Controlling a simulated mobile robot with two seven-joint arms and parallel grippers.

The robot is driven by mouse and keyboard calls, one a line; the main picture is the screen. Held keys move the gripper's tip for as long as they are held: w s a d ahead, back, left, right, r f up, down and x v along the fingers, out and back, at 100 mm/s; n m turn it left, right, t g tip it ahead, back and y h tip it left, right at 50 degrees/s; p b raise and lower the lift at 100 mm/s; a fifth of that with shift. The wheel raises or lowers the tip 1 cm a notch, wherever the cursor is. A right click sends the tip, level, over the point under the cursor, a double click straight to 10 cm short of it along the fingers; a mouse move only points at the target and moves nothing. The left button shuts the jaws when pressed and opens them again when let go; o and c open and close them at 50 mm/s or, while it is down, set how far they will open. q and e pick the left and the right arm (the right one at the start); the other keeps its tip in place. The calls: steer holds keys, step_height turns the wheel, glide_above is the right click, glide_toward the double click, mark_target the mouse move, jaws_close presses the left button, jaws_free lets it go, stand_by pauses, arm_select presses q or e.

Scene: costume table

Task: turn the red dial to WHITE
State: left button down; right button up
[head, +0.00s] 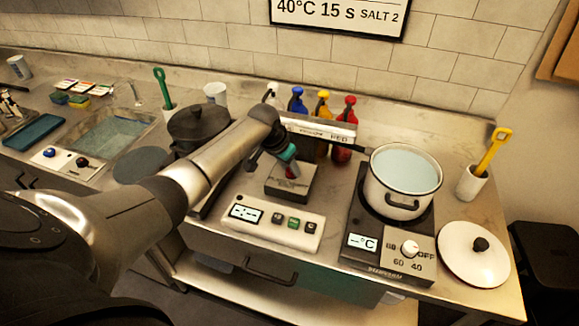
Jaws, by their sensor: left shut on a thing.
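The red dial (292,172) shows as a small red patch on top of a grey box (287,188) in the middle of the counter. My left gripper (289,162) reaches down over the box from the left and is shut on the dial. The gripper hides most of the dial, so I cannot tell where it points. A label strip (325,131) behind the gripper ends in RED at its right; my arm covers its left part. White, blue (297,100), yellow (322,105) and red (345,120) bottles stand behind the strip. My right gripper is not in view.
A white pot (402,180) stands on a hotplate to the right, with its lid (473,254) beside it. A panel with buttons (272,221) lies in front of the box. A dark pot (198,128) and a sink (112,135) are to the left.

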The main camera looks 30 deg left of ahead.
arm_select(q)
steer(key=shift+r+n+p, duration=0.1)
steer(key=shift+n+p, duration=0.2)
steer(key=shift+p, duration=0.35)
steer(key=n+p, duration=0.1)
steer(key=p, duration=0.1)
steer(key=n+y+p, duration=0.1)
steer(key=n+p, duration=0.1)
steer(key=shift+d+n+p, duration=0.25)
steer(key=shift+n+p, duration=0.05)
steer(key=shift+p, duration=0.05)
steer(key=shift+d+n+y+p, duration=0.1)
steer(key=shift+n+y+p, duration=0.65)
steer(key=shift+n, duration=0.35)
steer(key=shift+n+g+y+p, duration=0.3)
steer(key=shift+n+g, duration=0.1)
steer(key=shift+n, duration=0.8)
steer(key=c, duration=0.5)
jaws_free()
